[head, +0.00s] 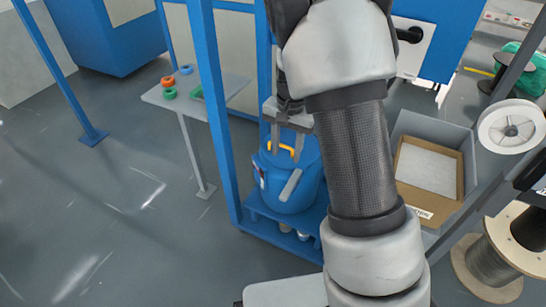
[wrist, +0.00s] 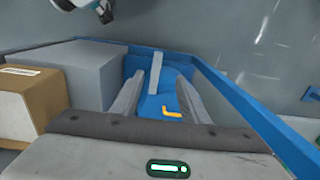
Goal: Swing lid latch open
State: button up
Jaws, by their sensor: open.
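A blue drum (head: 290,196) stands low inside a blue frame, partly hidden by my arm. A yellow bent piece (head: 281,148) sits at its top, and a light grey bar (head: 291,185) slants across its side. I cannot tell which one is the lid latch. My gripper (head: 287,149) is open above the drum, with its fingers pointing down. In the wrist view, the blue drum (wrist: 165,101), the yellow piece (wrist: 173,112) and the grey bar (wrist: 156,74) show between the spread fingers (wrist: 160,84). Nothing is held; whether a finger touches the drum is unclear.
A blue upright post (head: 211,110) stands just left of the drum. A grey side table (head: 225,83) holds orange, green and blue rings. A cardboard box (head: 430,172) in a grey bin lies right of my arm. Cable spools are farther right. Floor at left is clear.

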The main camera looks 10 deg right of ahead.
send_near(284, 195)
notch_tip(284, 195, down, 8)
jog(key=b, duration=0.4)
jog(key=shift+a+f+b, duration=0.1)
jog(key=shift+b, duration=0.25)
grip_shut()
